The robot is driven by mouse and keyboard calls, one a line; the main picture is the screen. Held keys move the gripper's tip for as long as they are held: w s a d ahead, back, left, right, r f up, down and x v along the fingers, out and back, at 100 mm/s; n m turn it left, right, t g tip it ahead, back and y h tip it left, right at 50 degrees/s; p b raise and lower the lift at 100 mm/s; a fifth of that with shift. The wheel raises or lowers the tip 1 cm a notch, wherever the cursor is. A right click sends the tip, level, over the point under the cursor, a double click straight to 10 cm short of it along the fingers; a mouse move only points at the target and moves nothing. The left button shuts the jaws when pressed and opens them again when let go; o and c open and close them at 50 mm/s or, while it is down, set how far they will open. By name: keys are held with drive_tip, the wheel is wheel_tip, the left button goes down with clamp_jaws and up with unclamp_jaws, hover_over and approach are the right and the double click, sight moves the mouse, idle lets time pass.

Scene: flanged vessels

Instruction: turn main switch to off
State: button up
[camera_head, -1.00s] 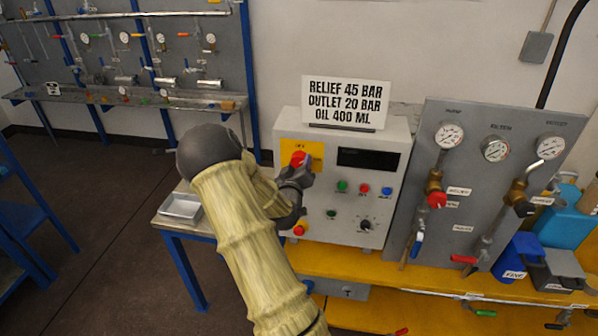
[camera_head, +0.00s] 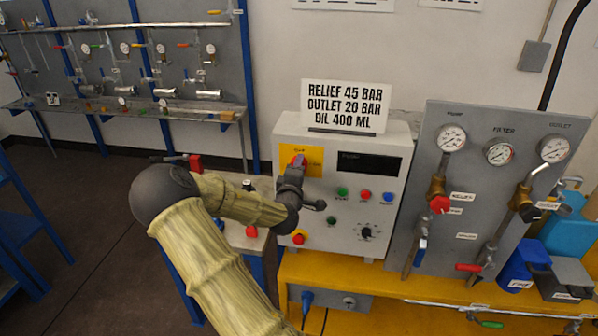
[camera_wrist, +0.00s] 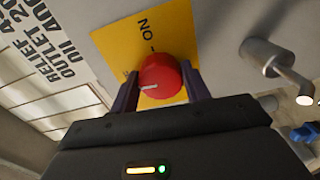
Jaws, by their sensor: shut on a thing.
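The main switch is a round red knob (camera_wrist: 162,78) on a yellow plate (camera_wrist: 118,45) at the upper left of the grey control box (camera_head: 340,215). My gripper (camera_wrist: 160,88) is shut on the knob, with one dark finger on each side of it. In the wrist view the knob's white pointer mark faces left and slightly down, and the label "ON" reads upside down above it. In the head view my gripper (camera_head: 296,168) covers much of the knob (camera_head: 299,160), so its pointer cannot be read there.
Green, red and blue buttons (camera_head: 364,195) and a black dial (camera_head: 367,232) sit right of my gripper on the box. A red button (camera_head: 298,238) is below. A sign (camera_head: 345,106) stands on top. A gauge panel (camera_head: 480,190) stands close on the right.

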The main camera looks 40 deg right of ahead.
drive_tip(key=shift+w+a+n, duration=0.1)
drive_tip(key=shift+n, duration=0.5)
drive_tip(key=o, duration=1)
drive_tip(key=shift+b+v, duration=7.1)
drive_tip(key=shift+v, duration=1.6)
